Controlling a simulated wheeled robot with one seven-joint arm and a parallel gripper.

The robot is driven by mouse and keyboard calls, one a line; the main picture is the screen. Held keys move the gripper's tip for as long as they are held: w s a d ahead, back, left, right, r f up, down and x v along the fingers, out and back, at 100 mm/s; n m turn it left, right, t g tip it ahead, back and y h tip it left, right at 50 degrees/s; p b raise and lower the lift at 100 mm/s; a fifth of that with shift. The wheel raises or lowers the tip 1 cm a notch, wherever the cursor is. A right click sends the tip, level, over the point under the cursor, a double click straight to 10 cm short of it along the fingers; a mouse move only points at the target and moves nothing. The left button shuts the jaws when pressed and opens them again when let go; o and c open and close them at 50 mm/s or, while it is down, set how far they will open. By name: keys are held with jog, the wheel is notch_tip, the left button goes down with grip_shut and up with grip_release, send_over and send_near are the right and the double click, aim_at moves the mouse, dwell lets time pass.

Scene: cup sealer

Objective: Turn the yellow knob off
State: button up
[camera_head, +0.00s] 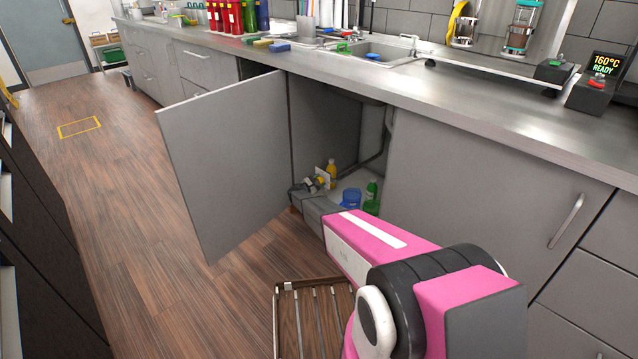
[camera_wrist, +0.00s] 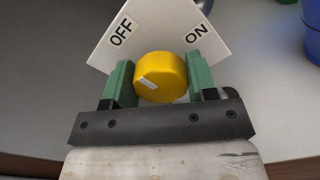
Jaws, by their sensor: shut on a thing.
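The yellow knob (camera_wrist: 172,72) sits on a white plate (camera_wrist: 158,30) in the wrist view. The plate is labelled OFF at the knob's upper left and ON at its upper right. A white mark shows on the lower left of the knob's face. My gripper (camera_wrist: 160,64) is shut on the knob, with one green finger on each side. In the head view, the white plate (camera_head: 324,172) is small inside the open cabinet under the counter, and my gripper (camera_head: 306,185) is at it; the mark is too small to read there.
The grey cabinet door (camera_head: 225,160) stands open on the left. A yellow bottle (camera_head: 331,167), a green bottle (camera_head: 371,192) and a blue container (camera_head: 350,198) stand near the plate. The counter edge (camera_head: 400,93) runs above. A slatted wooden item (camera_head: 315,318) is at the front.

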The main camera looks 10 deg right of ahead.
jog(key=shift+n, duration=0.3)
jog(key=o, duration=0.9)
jog(key=shift+o, duration=0.2)
jog(key=shift+a, duration=0.15)
jog(key=v, duration=1)
jog(key=shift+s+a, duration=0.2)
